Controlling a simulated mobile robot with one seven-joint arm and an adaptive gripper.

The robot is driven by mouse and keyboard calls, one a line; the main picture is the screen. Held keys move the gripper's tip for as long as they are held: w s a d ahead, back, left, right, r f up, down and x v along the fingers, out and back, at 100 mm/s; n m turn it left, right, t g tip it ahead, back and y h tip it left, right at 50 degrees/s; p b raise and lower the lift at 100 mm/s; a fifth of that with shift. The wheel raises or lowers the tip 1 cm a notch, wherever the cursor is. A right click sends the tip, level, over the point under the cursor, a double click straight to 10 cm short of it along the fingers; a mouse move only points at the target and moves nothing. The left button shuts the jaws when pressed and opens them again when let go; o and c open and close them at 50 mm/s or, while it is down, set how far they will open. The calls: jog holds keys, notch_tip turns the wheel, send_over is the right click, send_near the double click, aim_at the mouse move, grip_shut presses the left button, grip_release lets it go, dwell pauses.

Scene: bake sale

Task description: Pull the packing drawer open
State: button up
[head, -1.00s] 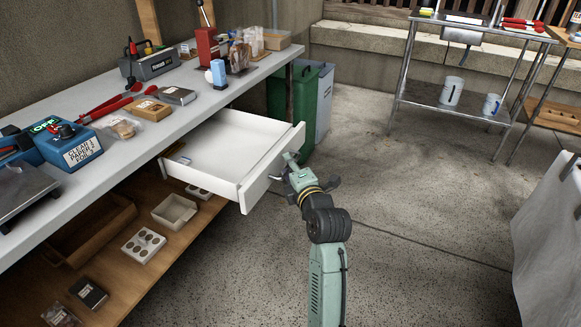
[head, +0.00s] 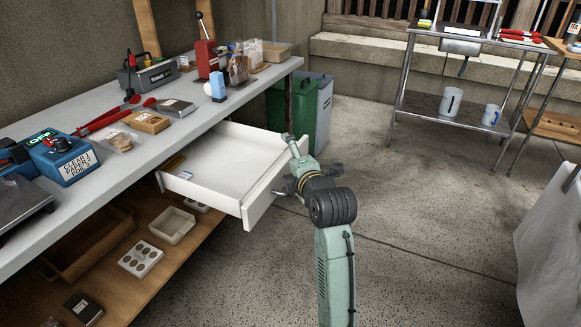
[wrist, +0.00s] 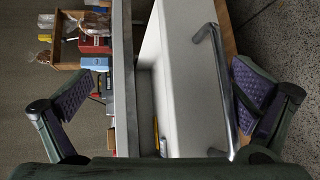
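The white packing drawer (head: 262,205) stands pulled well out from under the grey-topped bench in the head view. Its inside shows a small yellow item and a pale blue item near the back left. My gripper is at the outer side of the drawer front. In the wrist view my gripper (wrist: 160,75) has its two fingers wide apart, with the drawer wall and the metal bar handle (wrist: 214,85) between them. The handle lies nearer the right finger; whether they touch I cannot tell. Part of the drawer front is hidden behind my arm in the head view.
The bench top (head: 225,103) holds several tools and boxes. A lower wooden shelf (head: 165,268) under the drawer holds trays. A green bin (head: 301,115) stands beyond the drawer. A metal cart (head: 425,110) is at the back right.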

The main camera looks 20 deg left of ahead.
jog(key=shift+d+r, duration=0.1)
jog(key=shift+r, duration=0.65)
jog(key=shift+c, duration=0.2)
jog(key=shift+s+d+r, duration=0.1)
jog(key=shift+s+r, duration=0.15)
jog(key=shift+c, duration=0.4)
jog(key=shift+s+d+f, duration=0.1)
jog(key=shift+s+d, duration=0.2)
jog(key=shift+c, duration=0.6)
jog(key=shift+s+d, duration=0.45)
jog(key=shift+s, duration=0.15)
jog(key=shift+s+d, duration=0.4)
jog(key=shift+s, duration=0.2)
jog(key=shift+c, duration=1)
jog(key=shift+s+d+r+b, duration=0.3)
jog(key=shift+s+d+r, duration=0.1)
jog(key=shift+s+r, duration=0.25)
jog(key=c, duration=0.8)
jog(key=shift+o, duration=0.2)
jog(key=s+d, duration=0.4)
jog(key=s, duration=0.1)
jog(key=shift+d+b, duration=0.3)
jog(key=shift+b, duration=0.15)
jog(key=shift+s+f, duration=0.1)
jog(key=shift+c, duration=0.2)
